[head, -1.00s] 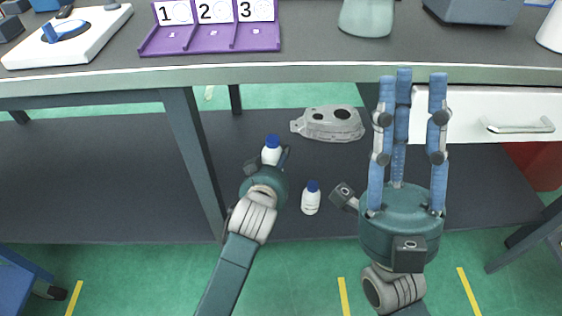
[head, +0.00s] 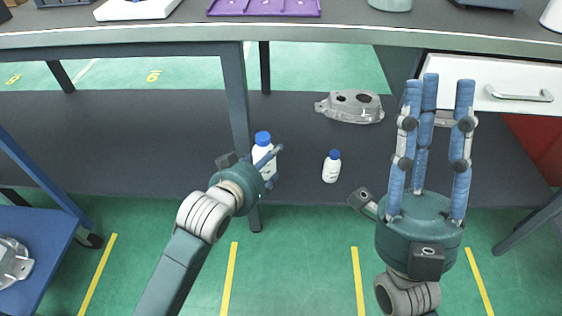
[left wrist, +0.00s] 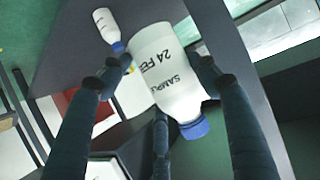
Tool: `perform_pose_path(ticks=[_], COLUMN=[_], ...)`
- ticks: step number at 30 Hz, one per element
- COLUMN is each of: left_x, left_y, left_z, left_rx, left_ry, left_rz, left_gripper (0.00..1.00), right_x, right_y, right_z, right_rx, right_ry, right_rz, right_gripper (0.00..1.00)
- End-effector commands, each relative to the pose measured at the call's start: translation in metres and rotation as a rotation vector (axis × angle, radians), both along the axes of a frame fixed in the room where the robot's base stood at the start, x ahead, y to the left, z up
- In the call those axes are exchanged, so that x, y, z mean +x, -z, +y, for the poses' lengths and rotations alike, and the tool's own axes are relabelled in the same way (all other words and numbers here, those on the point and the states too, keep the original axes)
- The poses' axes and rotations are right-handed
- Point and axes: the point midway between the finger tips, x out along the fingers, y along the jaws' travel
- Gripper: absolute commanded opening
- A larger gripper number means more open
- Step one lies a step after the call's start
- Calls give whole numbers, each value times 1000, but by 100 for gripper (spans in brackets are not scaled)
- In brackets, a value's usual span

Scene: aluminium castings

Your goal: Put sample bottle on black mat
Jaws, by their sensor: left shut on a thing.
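The sample bottle (head: 264,150), white with a blue cap, is in my left gripper (head: 270,163), over the lower shelf near a table leg. In the left wrist view the bottle (left wrist: 165,70) shows its "SAMPLE 24 FEB" label between the dark fingers. Whether its base touches the shelf cannot be told. My right gripper (head: 437,92) is open and empty, fingers pointing up, in front of the table at the right. I cannot make out a black mat in these frames.
A smaller white bottle (head: 332,167) stands on the lower shelf (head: 120,135), with a grey casting (head: 350,106) behind it. The shelf's left part is clear. A table leg (head: 238,100) is close to the held bottle. A blue cart (head: 35,235) stands at lower left.

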Motion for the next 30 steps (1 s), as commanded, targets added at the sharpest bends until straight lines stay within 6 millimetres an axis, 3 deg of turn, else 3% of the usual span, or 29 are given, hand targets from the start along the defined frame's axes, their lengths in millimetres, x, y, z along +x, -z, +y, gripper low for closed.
perform_pose_path(ticks=[8,15,21,30], left_x=[-34,-87,-118,-146], left_y=[-26,-66,-99,-139], left_z=[51,97,113,126], left_rx=[13,34,36,31], left_ry=[131,325,444,563], left_rz=[0,15,16,-8], left_gripper=[26,26,26,26], right_x=[0,1,1,1], right_y=[0,1,1,1], right_z=[0,0,0,0], right_rx=[0,0,0,0], right_ry=[0,0,0,0], right_rz=[0,1,1,1], right_gripper=[29,29,29,29])
